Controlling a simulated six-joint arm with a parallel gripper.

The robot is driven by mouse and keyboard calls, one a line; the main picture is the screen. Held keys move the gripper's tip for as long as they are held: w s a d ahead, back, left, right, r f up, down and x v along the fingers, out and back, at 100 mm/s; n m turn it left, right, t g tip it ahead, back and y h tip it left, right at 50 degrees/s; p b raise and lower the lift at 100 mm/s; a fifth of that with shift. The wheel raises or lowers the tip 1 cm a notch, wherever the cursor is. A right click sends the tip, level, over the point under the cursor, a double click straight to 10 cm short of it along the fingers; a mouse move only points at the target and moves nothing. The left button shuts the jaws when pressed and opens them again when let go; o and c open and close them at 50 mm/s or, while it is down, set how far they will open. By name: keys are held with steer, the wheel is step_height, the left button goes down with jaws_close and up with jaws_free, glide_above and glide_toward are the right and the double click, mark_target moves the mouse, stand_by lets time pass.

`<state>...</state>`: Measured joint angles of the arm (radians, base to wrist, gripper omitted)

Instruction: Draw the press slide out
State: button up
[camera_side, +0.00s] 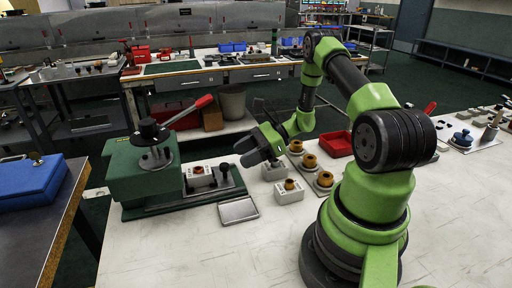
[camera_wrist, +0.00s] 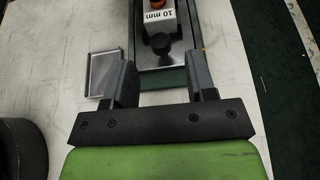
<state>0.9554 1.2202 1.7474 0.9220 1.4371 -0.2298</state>
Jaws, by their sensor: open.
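The green press (camera_side: 140,172) stands at the left of the white table, with a red-handled lever on top. Its metal slide (camera_side: 209,190) lies on the green base, carrying a white block (camera_side: 198,178) with a brown piece on it. A black knob (camera_side: 223,169) stands at the slide's near end. In the wrist view the block (camera_wrist: 154,17) reads "10 mm", and the knob (camera_wrist: 166,56) shows between the fingers. My gripper (camera_side: 243,152) is open and empty, right of the knob and above it in the picture. Its fingers (camera_wrist: 163,65) flank the knob in the wrist view; contact is not visible.
A shallow metal tray (camera_side: 238,210) lies in front of the press base. A blue case (camera_side: 30,183) sits on another bench at left. The front of the white table is clear.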

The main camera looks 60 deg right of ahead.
steer(key=v, duration=0.4)
steer(key=shift+s+d+r, duration=0.1)
steer(key=shift+s+d, duration=0.1)
steer(key=shift+o, duration=0.2)
step_height(320, 180, up, 9)
steer(key=m+g+h, duration=1)
steer(key=m, duration=2.2)
glide_above(224, 164)
steer(key=shift+n, duration=0.3)
step_height(224, 164, down, 12)
steer(key=shift+s+f, duration=0.1)
steer(key=shift+f, duration=0.05)
